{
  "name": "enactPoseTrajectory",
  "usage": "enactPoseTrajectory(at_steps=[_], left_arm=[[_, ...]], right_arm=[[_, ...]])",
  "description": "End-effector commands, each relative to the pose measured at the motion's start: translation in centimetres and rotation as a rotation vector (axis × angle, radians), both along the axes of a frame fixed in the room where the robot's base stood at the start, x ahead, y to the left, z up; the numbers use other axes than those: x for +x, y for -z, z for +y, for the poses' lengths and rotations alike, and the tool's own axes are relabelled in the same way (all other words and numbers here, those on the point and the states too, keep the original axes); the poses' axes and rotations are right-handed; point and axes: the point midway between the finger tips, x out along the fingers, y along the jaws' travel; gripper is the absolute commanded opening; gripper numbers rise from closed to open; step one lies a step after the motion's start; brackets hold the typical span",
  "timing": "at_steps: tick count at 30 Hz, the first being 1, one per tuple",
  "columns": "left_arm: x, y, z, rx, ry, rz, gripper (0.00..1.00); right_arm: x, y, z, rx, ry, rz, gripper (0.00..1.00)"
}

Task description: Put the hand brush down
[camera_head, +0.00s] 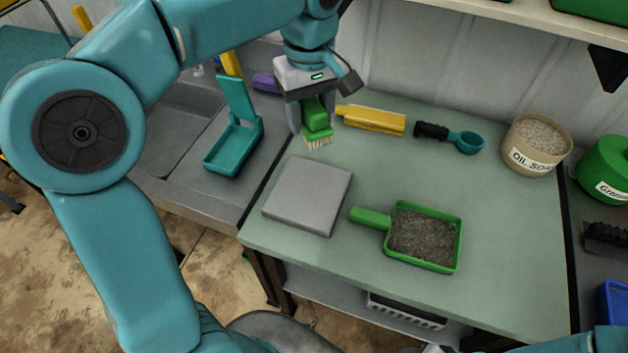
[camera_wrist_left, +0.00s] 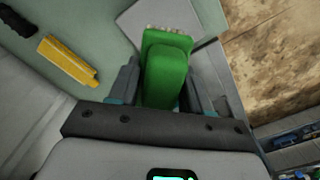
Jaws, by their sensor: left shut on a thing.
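My left gripper (camera_head: 314,113) is shut on a green hand brush (camera_head: 318,135) with pale bristles pointing down. It holds the brush near the back left part of the green-grey table (camera_head: 480,240). I cannot tell whether the bristles touch the tabletop. In the left wrist view the green brush (camera_wrist_left: 167,75) sits between the two fingers (camera_wrist_left: 163,90). My right gripper is not in view.
A grey square block (camera_head: 308,195) lies in front of the brush. A green dustpan (camera_head: 460,245) holding dark debris lies front right. A teal dustpan (camera_head: 232,150) stands left. The table's middle is clear.

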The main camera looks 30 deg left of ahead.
Motion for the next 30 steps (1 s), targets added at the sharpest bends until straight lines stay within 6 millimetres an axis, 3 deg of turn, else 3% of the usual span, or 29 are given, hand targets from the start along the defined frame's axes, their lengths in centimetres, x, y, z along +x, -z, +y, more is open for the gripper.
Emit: enactPoseTrajectory(at_steps=[13,27,30], left_arm=[[-0.6,12.3,-0.1,0.000,0.000,0.007,0.24],[-0.3,18.7,-0.1,0.000,0.001,0.004,0.24],[-0.2,19.1,-0.1,0.001,0.000,0.001,0.24]], right_arm=[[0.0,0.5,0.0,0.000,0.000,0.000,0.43],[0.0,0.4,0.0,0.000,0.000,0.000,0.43],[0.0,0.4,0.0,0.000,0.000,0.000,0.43]])
